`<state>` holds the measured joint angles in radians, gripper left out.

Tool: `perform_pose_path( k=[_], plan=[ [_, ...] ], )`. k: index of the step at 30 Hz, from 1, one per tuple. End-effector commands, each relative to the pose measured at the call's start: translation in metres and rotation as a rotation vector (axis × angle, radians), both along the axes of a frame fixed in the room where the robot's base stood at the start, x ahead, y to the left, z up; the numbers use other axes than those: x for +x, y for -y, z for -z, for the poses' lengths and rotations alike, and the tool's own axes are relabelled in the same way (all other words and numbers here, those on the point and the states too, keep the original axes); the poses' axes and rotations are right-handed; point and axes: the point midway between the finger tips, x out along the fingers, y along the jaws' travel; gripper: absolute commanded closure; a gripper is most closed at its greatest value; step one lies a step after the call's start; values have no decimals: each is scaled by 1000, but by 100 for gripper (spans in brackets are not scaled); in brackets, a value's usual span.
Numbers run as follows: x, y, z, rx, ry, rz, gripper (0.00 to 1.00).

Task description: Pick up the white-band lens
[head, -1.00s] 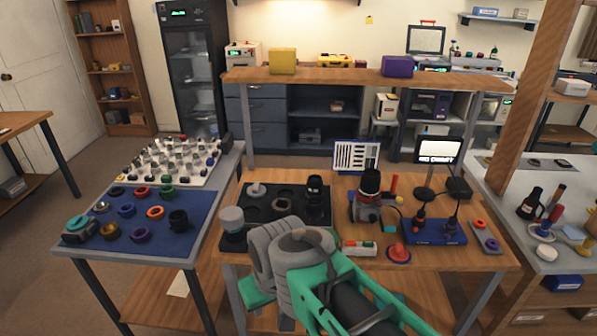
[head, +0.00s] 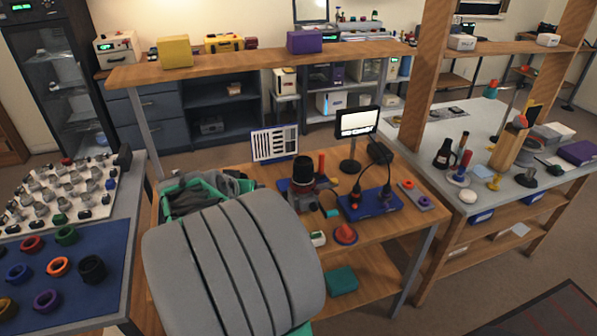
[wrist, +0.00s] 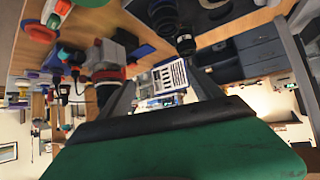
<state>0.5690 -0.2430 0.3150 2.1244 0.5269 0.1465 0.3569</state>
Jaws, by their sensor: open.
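I cannot make out for certain which lens has the white band. In the wrist view, a grey-and-black lens (wrist: 163,14) and a black lens (wrist: 185,43) show at the top, by a dark tray (wrist: 218,18). In the head view, a black lens (head: 302,167) stands upright over the red-and-grey device on the middle bench. My gripper (wrist: 165,75) is open, its two fingers spread apart, and nothing shows held between them. In the head view my large grey arm link hides the left part of this bench and the tray.
A blue mat (head: 110,262) with several coloured rings lies at left, beside a white board (head: 62,193) of grey parts. A wooden post (head: 436,75) rises at right.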

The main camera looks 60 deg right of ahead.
Motion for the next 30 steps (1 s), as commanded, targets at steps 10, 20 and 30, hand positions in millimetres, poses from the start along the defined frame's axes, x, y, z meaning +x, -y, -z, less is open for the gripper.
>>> perform_pose_path(
  k=[10,20,30],
  plan=[
    [-99,135,-19,-272,66,335,24],
    [-97,180,3,-269,64,332,24],
    [-96,192,10,-269,67,328,25]
  ],
)
